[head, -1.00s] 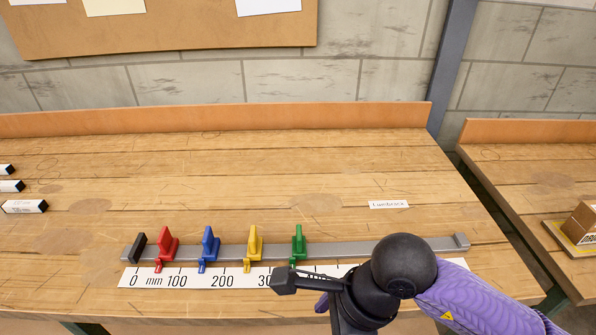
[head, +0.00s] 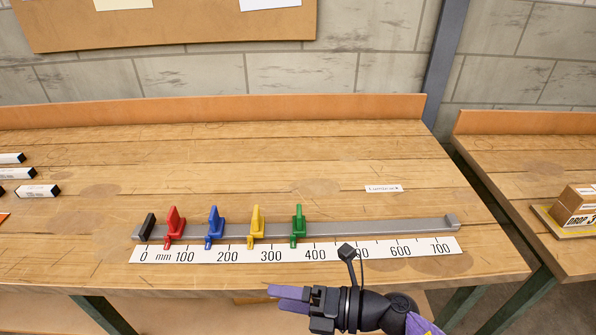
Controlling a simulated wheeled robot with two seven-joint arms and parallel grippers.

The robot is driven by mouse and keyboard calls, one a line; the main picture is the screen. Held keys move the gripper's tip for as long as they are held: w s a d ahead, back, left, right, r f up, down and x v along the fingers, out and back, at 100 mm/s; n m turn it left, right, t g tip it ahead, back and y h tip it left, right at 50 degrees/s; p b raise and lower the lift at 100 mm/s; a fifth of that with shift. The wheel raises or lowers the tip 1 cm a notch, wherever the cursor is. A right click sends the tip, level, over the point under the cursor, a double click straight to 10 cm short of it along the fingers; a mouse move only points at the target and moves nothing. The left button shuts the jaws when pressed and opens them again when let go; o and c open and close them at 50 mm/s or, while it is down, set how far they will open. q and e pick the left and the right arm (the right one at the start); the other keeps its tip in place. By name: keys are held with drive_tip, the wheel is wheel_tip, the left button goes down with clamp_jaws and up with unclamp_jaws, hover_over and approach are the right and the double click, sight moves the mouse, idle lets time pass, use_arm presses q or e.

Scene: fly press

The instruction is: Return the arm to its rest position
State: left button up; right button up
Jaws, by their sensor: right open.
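My right gripper (head: 276,298) is in front of the bench's near edge, low in the head view. Its purple fingers point left, open and empty, apart from the rail. The grey rail (head: 370,228) lies along the front of the bench. It carries a red slider (head: 173,224), a blue slider (head: 214,226), a yellow slider (head: 256,223) and a green slider (head: 298,223), all upright. A black end block (head: 149,226) sits at the rail's left end. A white millimetre scale (head: 400,250) lies before the rail; a black part of my wrist hides a little of it. My left gripper is out of view.
The wooden bench (head: 240,165) is clear behind the rail, apart from a small paper label (head: 384,188). Several white-and-black bars (head: 37,191) lie at the left. A second bench (head: 520,160) at the right, across a gap, holds a cardboard box (head: 577,207).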

drive_tip(key=d+f+m+t+h, duration=0.4)
drive_tip(key=d+f+m+h, duration=0.1)
drive_tip(key=f+m, duration=0.45)
drive_tip(key=d+f+m+t+h, duration=0.4)
drive_tip(key=d+f+m, duration=0.2)
drive_tip(key=f+m, duration=0.3)
drive_tip(key=s+d+f+m+g+h, duration=0.4)
drive_tip(key=s+d+f+m+h, duration=0.15)
drive_tip(key=s+f+m, duration=0.4)
drive_tip(key=s+d+f+m+g+h, duration=0.1)
drive_tip(key=s+f+m+g, duration=0.1)
drive_tip(key=s, duration=0.9)
drive_tip(key=s+d+f+m+g+h, duration=0.1)
drive_tip(key=s+d+f+m+g, duration=0.1)
drive_tip(key=s, duration=0.9)
wheel_tip(320, 180, down, 2)
drive_tip(key=m+g, duration=0.1)
drive_tip(key=g, duration=0.2)
drive_tip(key=shift+s+f, duration=0.15)
drive_tip(key=shift+s, duration=0.15)
drive_tip(key=shift+d, duration=0.1)
